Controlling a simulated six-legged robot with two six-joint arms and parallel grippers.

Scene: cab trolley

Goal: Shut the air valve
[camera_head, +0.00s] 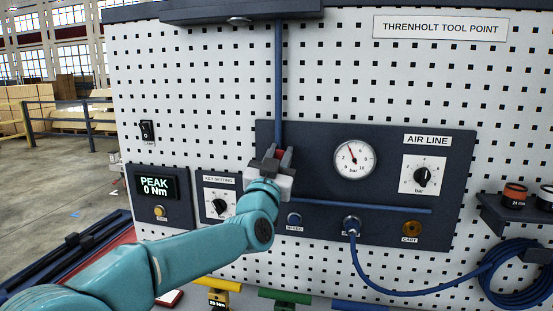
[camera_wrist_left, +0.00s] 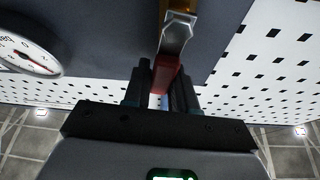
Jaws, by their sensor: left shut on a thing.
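The air valve's red lever (camera_wrist_left: 167,78) shows in the left wrist view, with a bare metal shank (camera_wrist_left: 176,38) leading to a brass-coloured body (camera_wrist_left: 180,6) at the top edge. My left gripper (camera_wrist_left: 160,88) is shut on the red lever, one dark finger on each side. In the head view my left gripper (camera_head: 273,160) is at the left part of the dark air line panel (camera_head: 380,232), below the vertical blue pipe (camera_head: 279,80). It hides most of the valve there; only a bit of red (camera_head: 280,153) shows between the fingers. My right gripper is not in view.
A pressure gauge (camera_head: 354,157) and an air line knob (camera_head: 422,177) are right of my gripper. A horizontal blue pipe (camera_head: 360,207) runs below them. A blue hose (camera_head: 385,290) hangs from the panel to a coil (camera_head: 515,275). A key setting dial (camera_head: 219,206) is close on the left.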

